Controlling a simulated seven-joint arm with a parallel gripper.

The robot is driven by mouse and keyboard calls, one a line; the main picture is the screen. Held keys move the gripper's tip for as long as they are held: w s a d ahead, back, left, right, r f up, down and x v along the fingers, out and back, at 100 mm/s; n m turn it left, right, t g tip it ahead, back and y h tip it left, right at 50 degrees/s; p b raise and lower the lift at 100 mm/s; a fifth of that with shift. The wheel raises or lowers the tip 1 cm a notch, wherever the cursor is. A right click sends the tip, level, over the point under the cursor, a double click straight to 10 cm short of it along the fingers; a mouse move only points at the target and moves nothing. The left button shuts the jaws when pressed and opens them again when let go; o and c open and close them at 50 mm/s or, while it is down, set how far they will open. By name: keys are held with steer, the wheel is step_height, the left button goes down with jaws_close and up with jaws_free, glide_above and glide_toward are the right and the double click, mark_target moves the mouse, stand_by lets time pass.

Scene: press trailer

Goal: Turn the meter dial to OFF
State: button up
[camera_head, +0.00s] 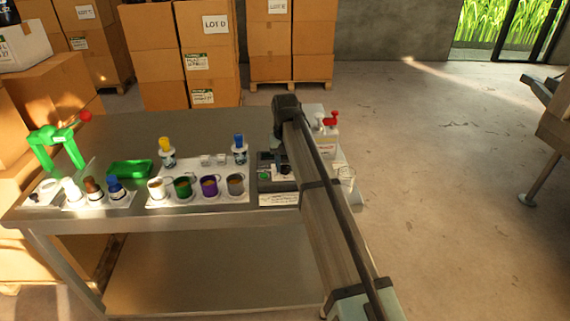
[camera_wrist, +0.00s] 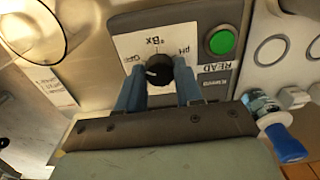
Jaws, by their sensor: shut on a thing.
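The black meter dial (camera_wrist: 158,70) sits on a white label plate (camera_wrist: 128,46) marked "Bx", "pH" and, at the left, what looks like "OFF". In the wrist view my gripper (camera_wrist: 158,78) has its two blue-grey fingers on either side of the dial, shut on it. A white mark on the dial points toward the left, roughly at the OFF side. In the head view the dark meter (camera_head: 276,180) stands at the right part of the table, and my arm hides much of it and the fingers.
A green READ button (camera_wrist: 222,40) is close beside the dial. Several mugs (camera_head: 209,187) stand left of the meter. The table's left back area is clear.

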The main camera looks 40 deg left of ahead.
mark_target(285, 166)
steer(key=o, duration=1)
steer(key=shift+o, duration=0.2)
step_height(285, 166, up, 14)
stand_by(0.6)
